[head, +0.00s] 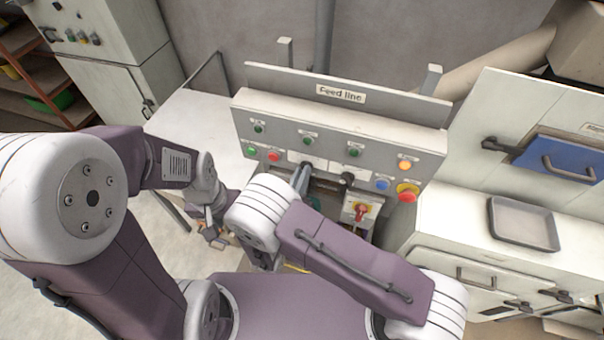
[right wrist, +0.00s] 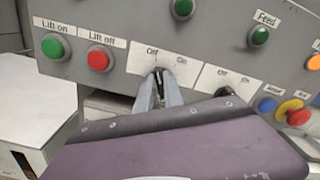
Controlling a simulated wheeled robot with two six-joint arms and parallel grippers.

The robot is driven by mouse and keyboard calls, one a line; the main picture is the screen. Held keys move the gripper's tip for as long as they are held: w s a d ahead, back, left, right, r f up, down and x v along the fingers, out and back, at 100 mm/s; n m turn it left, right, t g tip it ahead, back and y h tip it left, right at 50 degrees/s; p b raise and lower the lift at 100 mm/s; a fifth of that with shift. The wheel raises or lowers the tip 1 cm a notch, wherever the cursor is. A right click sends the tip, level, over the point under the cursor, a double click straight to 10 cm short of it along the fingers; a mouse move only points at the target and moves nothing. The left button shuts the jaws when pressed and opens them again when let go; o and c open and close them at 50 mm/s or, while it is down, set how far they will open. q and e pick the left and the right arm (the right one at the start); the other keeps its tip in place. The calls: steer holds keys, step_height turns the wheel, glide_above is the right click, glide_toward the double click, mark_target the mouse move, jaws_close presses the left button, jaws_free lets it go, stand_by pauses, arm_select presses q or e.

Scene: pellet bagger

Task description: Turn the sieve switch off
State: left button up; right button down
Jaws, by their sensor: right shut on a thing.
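The grey panel (head: 400,139) marked "Feed line" carries two black selector switches in its lower row, on white plates marked Off and On. My right gripper (right wrist: 160,90) is shut on the left selector switch (right wrist: 158,76), with a finger on each side of its knob; the right gripper also shows at the panel in the head view (head: 301,180). The fingers hide most of that knob, so its setting is hard to tell. The other selector switch (head: 347,178) stands free to the right. No sieve name is readable. My left gripper (head: 213,236) hangs low, left of the panel, its jaws unclear.
Green and red lift buttons (right wrist: 99,59) are left of the held switch. A grey tray (head: 524,243) lies on the right-hand cabinet.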

steer(key=shift+f, duration=0.2)
stand_by(0.3)
steer(key=c, duration=1.5)
jaws_free()
steer(key=shift+o, duration=0.2)
steer(key=shift+r, duration=0.1)
steer(key=shift+s+a, duration=0.1)
steer(key=shift+s, duration=0.05)
